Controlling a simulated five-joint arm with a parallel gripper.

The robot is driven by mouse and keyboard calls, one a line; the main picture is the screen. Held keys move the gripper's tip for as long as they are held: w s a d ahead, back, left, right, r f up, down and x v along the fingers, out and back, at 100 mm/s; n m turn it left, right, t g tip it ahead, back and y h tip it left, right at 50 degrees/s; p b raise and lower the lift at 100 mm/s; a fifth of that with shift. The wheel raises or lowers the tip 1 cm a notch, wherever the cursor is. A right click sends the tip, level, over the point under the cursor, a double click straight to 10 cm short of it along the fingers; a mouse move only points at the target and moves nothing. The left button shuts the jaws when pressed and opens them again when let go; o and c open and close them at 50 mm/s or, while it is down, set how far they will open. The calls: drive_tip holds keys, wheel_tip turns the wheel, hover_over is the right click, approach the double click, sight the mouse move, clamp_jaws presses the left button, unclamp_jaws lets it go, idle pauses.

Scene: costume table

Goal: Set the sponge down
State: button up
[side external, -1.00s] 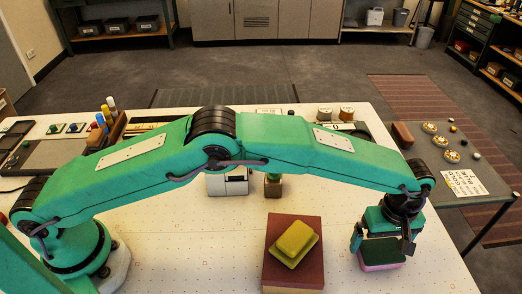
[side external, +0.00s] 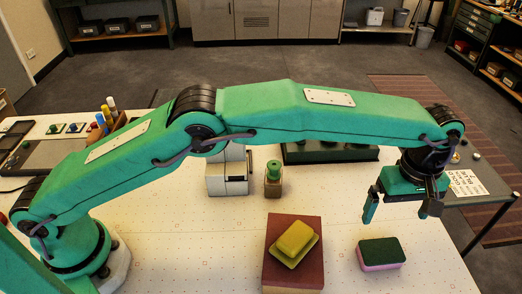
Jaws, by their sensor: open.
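A sponge with a dark green top and pink underside (side external: 381,254) lies flat on the white table (side external: 190,262), right of the reddish-brown block. My gripper (side external: 400,219) hangs above and a little behind the sponge in the picture, pointing down. Its fingers are apart, with nothing between them, and clear of the sponge. A yellow sponge-like piece with a greenish lower layer (side external: 294,242) rests on top of the reddish-brown block (side external: 291,272).
A small bottle with a green cap (side external: 273,178) and a white device (side external: 228,172) stand behind the block. A dark green tray (side external: 335,152) sits at the table's back, partly under my arm. Colored markers (side external: 104,118) stand at the left. The table's front left is bare.

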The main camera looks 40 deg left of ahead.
idle(0.5)
drive_tip(key=s+a+r+m+t, duration=0.1)
drive_tip(key=a+r, duration=0.5)
drive_tip(key=a, duration=0.3)
drive_tip(key=s+a+r+m+t+h, duration=0.1)
drive_tip(key=a+r+m, duration=0.1)
drive_tip(key=a+r, duration=0.45)
drive_tip(key=s+a+r+m, duration=0.1)
drive_tip(key=a+r, duration=0.4)
drive_tip(key=a, duration=0.5)
drive_tip(key=s+a+m+t, duration=0.2)
drive_tip(key=s+a+m, duration=0.1)
drive_tip(key=s+a, duration=0.85)
drive_tip(key=s+a+f+m+t+y, duration=0.1)
drive_tip(key=s+a+f+m, duration=0.1)
drive_tip(key=s+a+f, duration=0.3)
drive_tip(key=s+a, duration=0.2)
drive_tip(key=s, duration=0.2)
drive_tip(key=shift+a+f+t, duration=0.2)
drive_tip(key=shift+a+t, duration=0.05)
drive_tip(key=shift+t, duration=0.05)
